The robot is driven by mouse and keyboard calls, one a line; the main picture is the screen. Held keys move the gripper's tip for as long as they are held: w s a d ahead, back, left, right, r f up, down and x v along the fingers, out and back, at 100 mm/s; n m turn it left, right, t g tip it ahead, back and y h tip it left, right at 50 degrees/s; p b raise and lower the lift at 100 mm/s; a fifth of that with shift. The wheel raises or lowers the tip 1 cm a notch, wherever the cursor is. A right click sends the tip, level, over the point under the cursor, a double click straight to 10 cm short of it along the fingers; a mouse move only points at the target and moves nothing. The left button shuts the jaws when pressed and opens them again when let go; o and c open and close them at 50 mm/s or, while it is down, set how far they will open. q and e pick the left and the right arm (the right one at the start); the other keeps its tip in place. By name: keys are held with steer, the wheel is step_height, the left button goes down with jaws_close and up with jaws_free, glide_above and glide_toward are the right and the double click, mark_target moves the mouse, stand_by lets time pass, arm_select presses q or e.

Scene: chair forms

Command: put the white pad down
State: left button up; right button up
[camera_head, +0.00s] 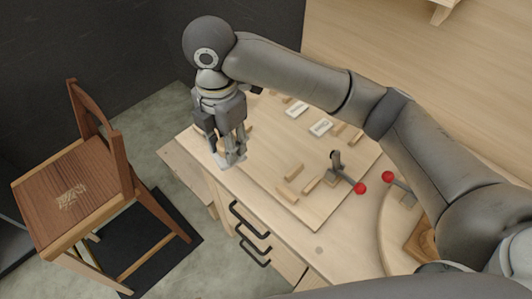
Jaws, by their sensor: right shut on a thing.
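My right gripper (231,150) comes in from the right and points down over the near left corner of the wooden workbench (350,225). It is shut on a small pale thing, which looks like the white pad (232,161). The fingers partly hide the pad, and I cannot tell whether it touches the board below. Two more white pieces with dark markings, one (296,109) farther back and one (320,127) nearer, lie on the board to the right of the gripper. My left gripper is out of view.
A thin wooden board (312,212) on the bench carries several small wooden blocks. A toggle clamp with a red knob (360,188) stands at its right, with another red knob (387,177) beyond. A brown wooden chair (70,195) stands left on a dark mat. Drawers with dark handles face front.

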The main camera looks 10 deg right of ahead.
steer(key=shift+a+r+n, duration=0.15)
steer(key=shift+a+n, duration=0.65)
steer(key=shift+n, duration=0.3)
steer(key=shift+w, duration=0.1)
steer(key=shift+n, duration=0.3)
steer(key=w+d+f+p, duration=0.1)
steer(key=w+d+f, duration=0.1)
steer(key=d+f, duration=0.1)
steer(key=w+d+f+p, duration=0.1)
steer(key=w+d+f, duration=0.1)
steer(key=d, duration=0.2)
steer(key=w+d+f+p, duration=0.1)
steer(key=w+d+f, duration=0.2)
steer(key=shift+d+f+p, duration=0.3)
steer(key=shift+p, duration=0.05)
steer(key=shift+d+f, duration=0.15)
steer(key=shift+f, duration=0.05)
steer(key=f+p, duration=0.1)
steer(key=f, duration=0.2)
steer(key=shift+w+d+p, duration=0.2)
steer(key=shift+d+p, duration=0.15)
steer(key=shift+f, duration=0.45)
steer(key=shift+f, duration=0.1)
